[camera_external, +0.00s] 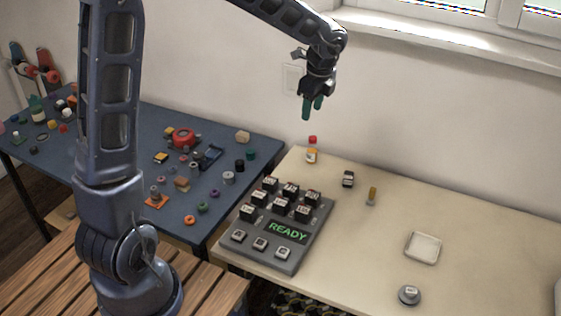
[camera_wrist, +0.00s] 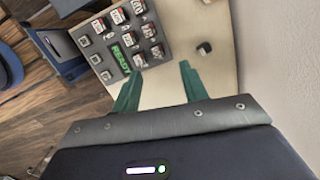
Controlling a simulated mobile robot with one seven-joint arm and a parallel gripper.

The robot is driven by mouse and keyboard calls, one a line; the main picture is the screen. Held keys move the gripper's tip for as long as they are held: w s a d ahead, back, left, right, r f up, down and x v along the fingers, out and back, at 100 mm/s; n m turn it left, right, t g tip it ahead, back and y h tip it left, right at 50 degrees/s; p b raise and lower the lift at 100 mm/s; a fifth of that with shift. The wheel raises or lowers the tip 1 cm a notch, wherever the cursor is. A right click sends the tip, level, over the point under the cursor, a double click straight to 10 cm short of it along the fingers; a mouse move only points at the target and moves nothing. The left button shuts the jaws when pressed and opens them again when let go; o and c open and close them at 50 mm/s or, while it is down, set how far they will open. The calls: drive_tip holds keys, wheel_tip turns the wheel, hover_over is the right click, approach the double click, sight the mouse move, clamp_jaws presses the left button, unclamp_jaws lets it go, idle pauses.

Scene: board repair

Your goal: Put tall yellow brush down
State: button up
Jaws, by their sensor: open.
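My gripper (camera_external: 312,108) is open and empty, its green fingers pointing down, high above the back left of the beige table. Its fingers (camera_wrist: 161,72) also show apart in the wrist view, with nothing between them. A small upright yellow thing (camera_external: 372,195), possibly the tall yellow brush, stands on the beige table, lower and to the right of my gripper. It is too small to tell for sure. A red-and-yellow item (camera_external: 312,152) stands on the table below my gripper in the external view. Neither is clearly visible in the wrist view.
A grey keypad board (camera_external: 262,243) reading READY sits at the table's left; it also shows in the wrist view (camera_wrist: 88,42). A small dark block (camera_external: 348,179), white tray (camera_external: 423,247) and round grey piece (camera_external: 409,295) are nearby. The blue table (camera_external: 222,208) holds many small parts.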

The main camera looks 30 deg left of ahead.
drive_tip(key=s+a+r+n+t, duration=0.1)
drive_tip(key=s+a+r+n, duration=0.45)
drive_tip(key=s, duration=0.25)
drive_tip(key=s+a+r+n+t, duration=0.1)
drive_tip(key=s+a+r+n, duration=0.4)
drive_tip(key=s+a, duration=0.2)
drive_tip(key=s+a+n+h, duration=0.1)
drive_tip(key=s+a+n, duration=0.2)
drive_tip(key=s, duration=0.5)
drive_tip(key=s+a+n+t, duration=0.1)
drive_tip(key=s+a+n, duration=0.2)
drive_tip(key=s+n, duration=0.3)
drive_tip(key=shift+s+t+h, duration=0.3)
drive_tip(key=shift+s+h, duration=0.1)
drive_tip(key=shift+s, duration=0.85)
